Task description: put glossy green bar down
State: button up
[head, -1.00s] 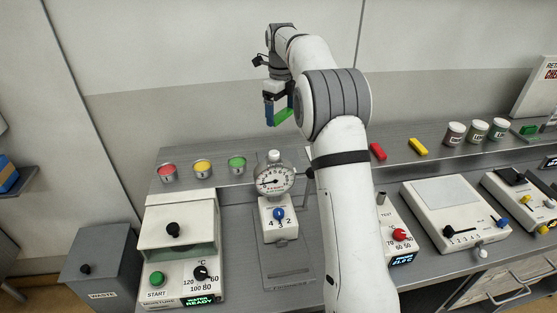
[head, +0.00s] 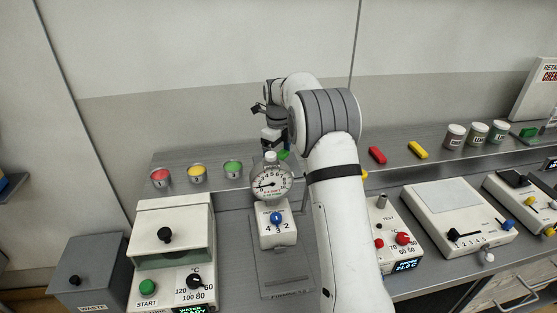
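The glossy green bar (head: 283,154) shows as a small green patch just below my gripper (head: 273,146), low over the back shelf (head: 330,170). The dial gauge hides part of it, and I cannot tell whether it touches the shelf. My gripper is low behind the gauge, its fingers mostly hidden. It appears still shut on the bar, as the bar has come down with it.
The dial gauge (head: 270,183) stands in front of my gripper. Red (head: 160,178), yellow (head: 197,174) and green (head: 233,169) cups stand left. A red bar (head: 377,155) and yellow bar (head: 418,150) lie right, with free shelf between them. Labelled jars (head: 478,132) stand farther right.

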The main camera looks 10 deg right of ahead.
aim_at(278, 157)
jog(key=shift+f, duration=1.5)
jog(key=shift+f, duration=0.1)
jog(key=o, duration=0.9)
jog(key=shift+c, duration=0.2)
